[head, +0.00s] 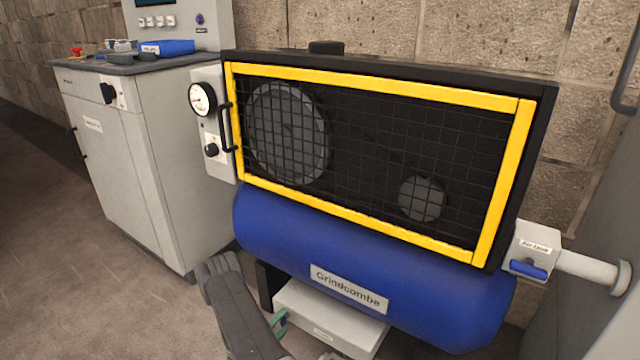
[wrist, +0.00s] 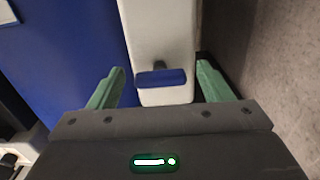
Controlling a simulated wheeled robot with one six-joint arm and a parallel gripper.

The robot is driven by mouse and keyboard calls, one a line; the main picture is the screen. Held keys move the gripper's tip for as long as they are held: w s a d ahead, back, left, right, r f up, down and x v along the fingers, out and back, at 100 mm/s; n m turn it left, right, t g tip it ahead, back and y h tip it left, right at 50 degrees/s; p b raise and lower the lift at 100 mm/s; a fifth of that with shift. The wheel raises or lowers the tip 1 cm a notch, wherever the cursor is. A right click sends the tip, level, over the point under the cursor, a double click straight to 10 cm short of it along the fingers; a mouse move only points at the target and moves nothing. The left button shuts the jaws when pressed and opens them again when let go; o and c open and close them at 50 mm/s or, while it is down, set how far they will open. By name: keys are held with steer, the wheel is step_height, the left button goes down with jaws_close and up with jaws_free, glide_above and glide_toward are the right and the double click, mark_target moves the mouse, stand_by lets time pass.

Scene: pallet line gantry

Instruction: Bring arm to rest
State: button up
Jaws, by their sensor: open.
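My gripper (head: 304,339) is low in the head view, in front of the pale box under the blue tank. Its green fingers stand apart, and part of it is cut off by the bottom edge. In the wrist view my gripper (wrist: 160,68) is open with nothing held. A white fitting with a blue lever (wrist: 161,78) shows between the fingers there; its distance from them is unclear. In the head view a blue lever (head: 528,269) sits on the white "Air Line" box (head: 535,247) at the right, well apart from my gripper.
A compressor with a blue tank (head: 375,265) and a yellow-framed mesh guard (head: 380,85) fills the middle. A pressure gauge (head: 202,98) is on its left. A grey cabinet (head: 125,165) stands further left, with a blue item (head: 168,47) on top. Floor (head: 70,270) at lower left is clear.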

stand_by(0.3)
steer(key=p+v, duration=0.4)
steer(key=v, duration=1)
steer(key=b+x, duration=0.4)
steer(key=x, duration=1)
steer(key=shift+w+d+f, duration=0.1)
steer(key=shift+w+d, duration=0.05)
steer(key=shift+d, duration=0.05)
steer(key=shift+a+n, duration=0.2)
steer(key=shift+n, duration=0.5)
steer(key=n, duration=0.6)
steer(key=shift+r, duration=0.25)
steer(key=n, duration=0.4)
steer(key=shift+a+r+n, duration=0.1)
steer(key=shift+a+n, duration=0.05)
steer(key=shift+n, duration=1.85)
steer(key=shift+r, duration=0.1)
